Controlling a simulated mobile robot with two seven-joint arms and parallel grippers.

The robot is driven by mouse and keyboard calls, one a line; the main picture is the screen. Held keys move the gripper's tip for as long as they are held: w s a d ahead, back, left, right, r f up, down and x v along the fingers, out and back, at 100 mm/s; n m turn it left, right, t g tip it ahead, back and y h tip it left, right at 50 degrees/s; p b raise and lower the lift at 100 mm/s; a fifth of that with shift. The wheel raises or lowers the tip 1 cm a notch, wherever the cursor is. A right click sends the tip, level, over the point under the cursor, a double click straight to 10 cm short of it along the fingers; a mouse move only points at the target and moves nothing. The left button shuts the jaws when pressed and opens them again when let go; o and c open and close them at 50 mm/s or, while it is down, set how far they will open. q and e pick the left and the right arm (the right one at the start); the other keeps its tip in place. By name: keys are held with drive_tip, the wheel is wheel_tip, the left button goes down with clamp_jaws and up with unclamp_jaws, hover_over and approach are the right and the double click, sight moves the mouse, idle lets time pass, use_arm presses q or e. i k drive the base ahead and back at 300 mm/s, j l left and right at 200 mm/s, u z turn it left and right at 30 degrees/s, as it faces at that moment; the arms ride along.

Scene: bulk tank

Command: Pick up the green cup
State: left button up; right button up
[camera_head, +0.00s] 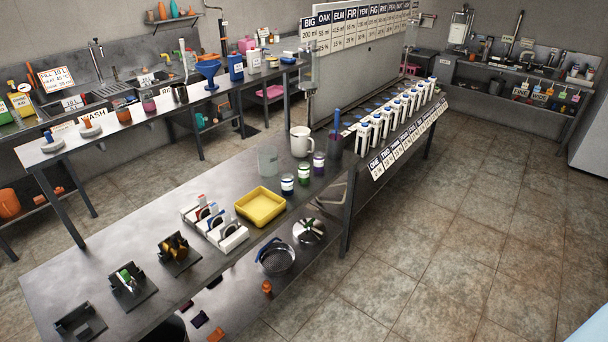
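A small cup with a green band (304,178) stands upright on the near metal table. It is in a short row between a similar dark-blue-banded cup (288,185) and a purple-banded cup (318,164). It is small in the picture, and I cannot tell whether the green is its wall or its contents. Neither of my grippers is in view.
A yellow tray (260,224), a clear beaker (267,160), a white mug (300,142) and a dark cup holding a blue stick (335,146) stand around the cups. White dispensers (398,109) line the table's far end. Tiled floor (470,235) is open to the right.

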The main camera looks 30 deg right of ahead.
sight(303, 167)
drive_tip(key=i+l+u, duration=0.1)
drive_tip(key=l, duration=0.3)
drive_tip(key=i+l, duration=0.25)
drive_tip(key=l, duration=0.15)
drive_tip(key=i+l+u, duration=0.15)
drive_tip(key=l, duration=0.3)
drive_tip(key=i+l, duration=0.15)
drive_tip(key=l, duration=0.25)
drive_tip(key=i+l+u, duration=0.15)
drive_tip(key=l, duration=0.3)
drive_tip(key=i+l, duration=0.15)
drive_tip(key=l, duration=0.3)
drive_tip(key=i+l+u, duration=0.15)
drive_tip(key=l, duration=0.75)
drive_tip(key=i+u, duration=0.05)
